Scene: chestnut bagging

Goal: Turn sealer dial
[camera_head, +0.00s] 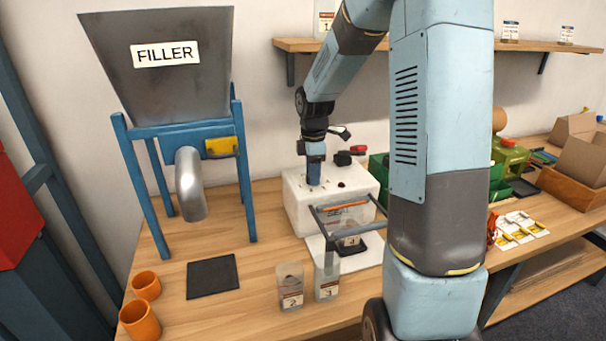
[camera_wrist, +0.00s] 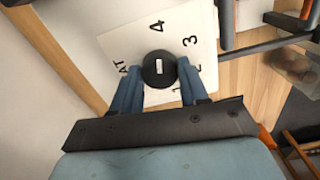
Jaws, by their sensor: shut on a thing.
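The sealer (camera_head: 298,212) is a white box on the table with a metal bar frame at its front. Its dial (camera_wrist: 159,69) is a round black knob with a white mark, set on a white face (camera_wrist: 183,30) printed with numbers and "AT". My gripper (camera_wrist: 160,84) has its two blue fingers around the knob, one on each side, shut on it. In the head view my gripper (camera_head: 314,176) points down onto the sealer's top left part and hides the dial. The "1" on the face is partly covered by a finger.
The filler (camera_head: 165,95) stands left of the sealer, with a metal spout and blue legs. Clear bags (camera_head: 291,288) stand in front, near a dark square mat (camera_head: 212,277) and orange cups (camera_head: 140,320). Green crates and a cardboard box (camera_head: 585,160) are at right.

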